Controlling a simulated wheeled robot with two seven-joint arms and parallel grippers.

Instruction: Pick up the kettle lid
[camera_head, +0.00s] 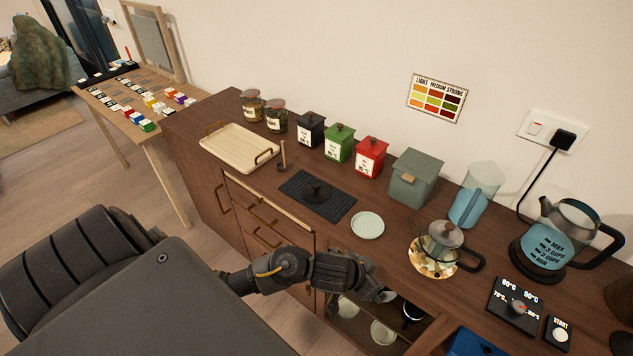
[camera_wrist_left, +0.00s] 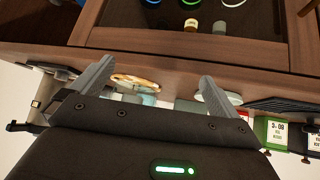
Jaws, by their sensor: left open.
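A dark round lid-like piece with a knob (camera_head: 318,191) lies on a black slatted mat (camera_head: 292,183) on the counter. The glass electric kettle (camera_head: 552,242) stands at the right, its top apparently uncovered. My left gripper (camera_head: 387,295) is low at the counter's front, near the open cabinet, below and right of the dark lid. In the left wrist view my gripper (camera_wrist_left: 155,88) has its fingers spread, with nothing between them. My right gripper does not show.
A pale saucer (camera_head: 367,225) lies between mat and teapot. Canisters (camera_head: 338,142), a green-grey box (camera_head: 415,176) and a water pitcher (camera_head: 474,194) line the back. A tray (camera_head: 238,148) and upright stick (camera_head: 283,155) stand left. Control panels (camera_head: 514,307) sit front right.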

